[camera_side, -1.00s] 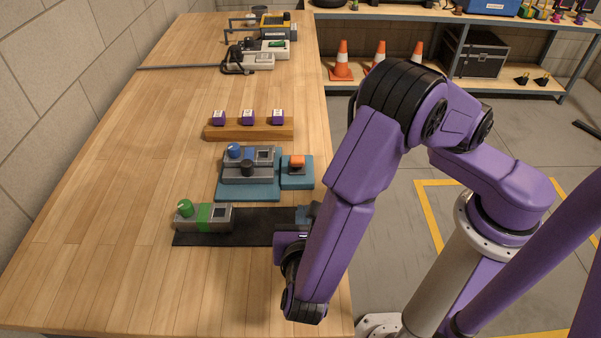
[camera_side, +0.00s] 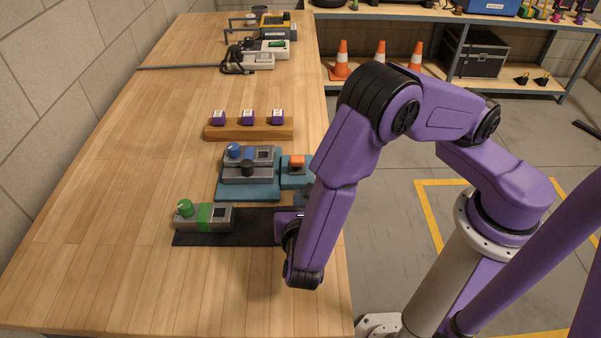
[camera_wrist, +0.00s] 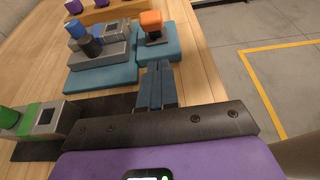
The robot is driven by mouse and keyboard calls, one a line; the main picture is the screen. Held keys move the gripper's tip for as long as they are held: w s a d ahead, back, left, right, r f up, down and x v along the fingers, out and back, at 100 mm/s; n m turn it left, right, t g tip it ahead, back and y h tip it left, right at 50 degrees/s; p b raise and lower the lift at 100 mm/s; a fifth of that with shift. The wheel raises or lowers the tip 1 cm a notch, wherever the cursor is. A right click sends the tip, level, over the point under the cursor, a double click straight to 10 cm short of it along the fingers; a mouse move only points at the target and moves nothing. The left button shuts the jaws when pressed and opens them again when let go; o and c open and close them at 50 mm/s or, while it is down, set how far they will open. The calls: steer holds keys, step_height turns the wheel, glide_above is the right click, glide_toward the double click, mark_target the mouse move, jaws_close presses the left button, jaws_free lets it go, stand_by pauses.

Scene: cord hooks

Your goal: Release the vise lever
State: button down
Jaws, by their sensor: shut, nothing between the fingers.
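No part can be clearly told as the vise lever. A grey device with a green knob and green band (camera_side: 203,216) lies on a black mat (camera_side: 255,228); its edge shows at the left of the wrist view (camera_wrist: 42,118). Behind it a grey unit with blue and black knobs (camera_side: 262,171) stands on a teal base, and an orange block on a dark stem (camera_wrist: 151,22) stands on a smaller teal base (camera_wrist: 168,52). My gripper (camera_wrist: 157,68) is shut and empty, its fingertips just in front of the smaller teal base. In the side view my arm mostly hides it.
A wooden rail (camera_side: 250,132) with three purple blocks stands behind the teal bases. More devices and a cable (camera_side: 195,67) lie at the far end of the bench. The bench's left side is clear. Its right edge drops to the floor near my arm.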

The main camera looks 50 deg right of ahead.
mark_target(300, 165)
steer(key=x, duration=0.3)
steer(key=shift+w+d+f, duration=0.1)
steer(key=shift+d, duration=0.1)
steer(key=shift+w+d+r, duration=0.55)
steer(key=shift+w+d, duration=0.1)
steer(key=shift+w, duration=0.05)
steer(key=shift+w+d+r, duration=0.4)
steer(key=shift+w+d, duration=0.1)
steer(key=shift+w, duration=0.05)
